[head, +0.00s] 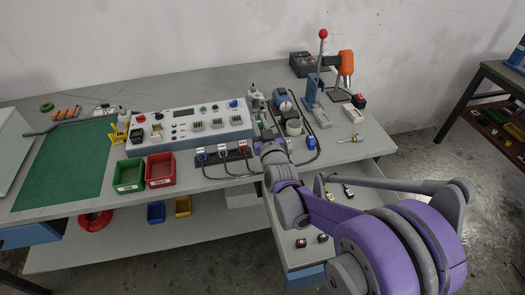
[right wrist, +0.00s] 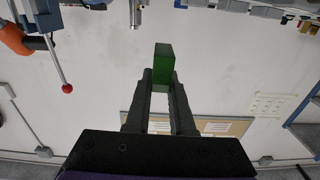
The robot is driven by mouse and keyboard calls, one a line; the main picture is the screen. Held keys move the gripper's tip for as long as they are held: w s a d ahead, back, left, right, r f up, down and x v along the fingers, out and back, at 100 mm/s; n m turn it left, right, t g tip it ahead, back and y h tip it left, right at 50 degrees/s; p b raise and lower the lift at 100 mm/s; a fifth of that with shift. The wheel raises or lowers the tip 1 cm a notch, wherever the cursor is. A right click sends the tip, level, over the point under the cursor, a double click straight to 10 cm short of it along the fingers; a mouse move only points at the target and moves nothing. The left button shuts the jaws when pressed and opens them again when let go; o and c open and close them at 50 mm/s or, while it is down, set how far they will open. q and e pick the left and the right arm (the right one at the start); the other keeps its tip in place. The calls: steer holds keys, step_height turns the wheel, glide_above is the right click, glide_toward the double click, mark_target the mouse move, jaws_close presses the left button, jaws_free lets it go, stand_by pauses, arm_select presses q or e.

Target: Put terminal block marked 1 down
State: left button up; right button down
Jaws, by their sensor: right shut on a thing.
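My right gripper (right wrist: 163,82) is shut on a small green block (right wrist: 164,62) in the right wrist view. The block sticks out past the fingertips. No number can be read on it, so I cannot tell whether it is the terminal block marked 1. In the head view my right arm reaches over the workbench (head: 205,88) from the lower right, and its gripper (head: 267,137) is at the middle of the bench, right of the white control panel (head: 185,122). The fingertips are too small there to make out clearly. My left gripper is not in view.
A green bin (head: 129,175) and a red bin (head: 160,169) stand at the bench's front edge. Black cabled connectors (head: 222,153) lie left of my gripper. A red-knobbed lever press (head: 318,85) stands behind right. The green mat (head: 65,165) at left is largely clear.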

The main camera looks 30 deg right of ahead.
arm_select(q)
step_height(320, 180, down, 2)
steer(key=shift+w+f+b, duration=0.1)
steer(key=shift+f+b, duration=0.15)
steer(key=shift+b, duration=0.45)
arm_select(e)
steer(key=s+d, duration=0.1)
steer(key=s+d+m+h, duration=0.1)
steer(key=d, duration=0.1)
steer(key=shift+d+f, duration=0.2)
arm_select(q)
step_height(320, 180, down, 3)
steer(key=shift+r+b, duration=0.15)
steer(key=shift+b, duration=1.05)
arm_select(e)
step_height(320, 180, down, 10)
steer(key=shift+r, duration=0.1)
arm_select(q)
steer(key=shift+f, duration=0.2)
arm_select(e)
steer(key=c, duration=0.8)
jaws_free()
